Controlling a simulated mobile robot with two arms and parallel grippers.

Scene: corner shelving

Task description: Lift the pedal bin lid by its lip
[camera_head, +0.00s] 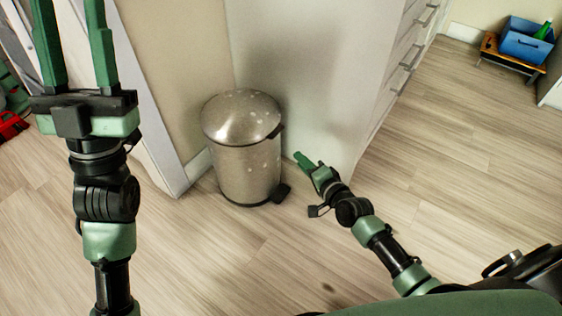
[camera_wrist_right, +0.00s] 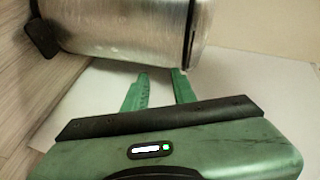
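The pedal bin (camera_head: 246,172) is a brushed-metal cylinder standing upright in the corner. Its domed lid (camera_head: 240,112) is closed, with a small dark lip (camera_head: 278,131) on the right side. The black pedal (camera_head: 281,193) is at its foot. My right gripper (camera_head: 302,158) is right of the bin and lower than the lip, apart from it. In the right wrist view, its two fingers (camera_wrist_right: 159,73) are spread with nothing between them, near the bin body (camera_wrist_right: 125,22) and its dark rim part (camera_wrist_right: 190,42). My left gripper (camera_head: 70,20) is open and empty at the upper left.
A white drawer cabinet (camera_head: 300,75) stands close behind and right of the bin. A wall edge and baseboard (camera_head: 198,165) are at its left. A blue crate (camera_head: 526,42) on a small wooden stand is far right. The floor in front is clear.

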